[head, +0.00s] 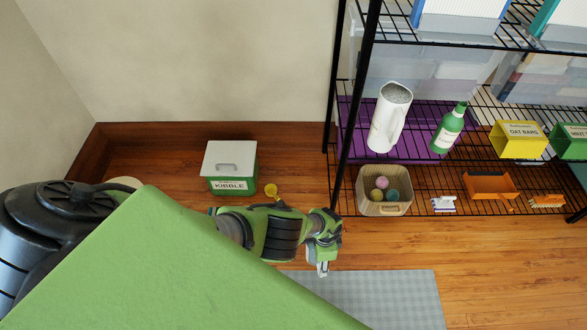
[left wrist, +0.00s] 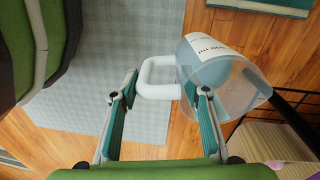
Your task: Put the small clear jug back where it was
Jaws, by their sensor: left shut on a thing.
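The small clear jug (left wrist: 232,80) has see-through walls, a white label with dark print and a white handle (left wrist: 160,64). In the left wrist view it is tilted, and its handle lies between the two fingers of my left gripper (left wrist: 163,88). The gripper is closed on the jug, with one finger overlapping its wall. In the head view my left gripper (head: 322,262) is above the floor near the grey mat, left of the lower shelf. The jug cannot be made out clearly there. My right gripper is not in view.
A black wire rack (head: 363,60) stands right. A kibble box (head: 229,168) stands by the wall. The grey mat (head: 390,300) looks clear.

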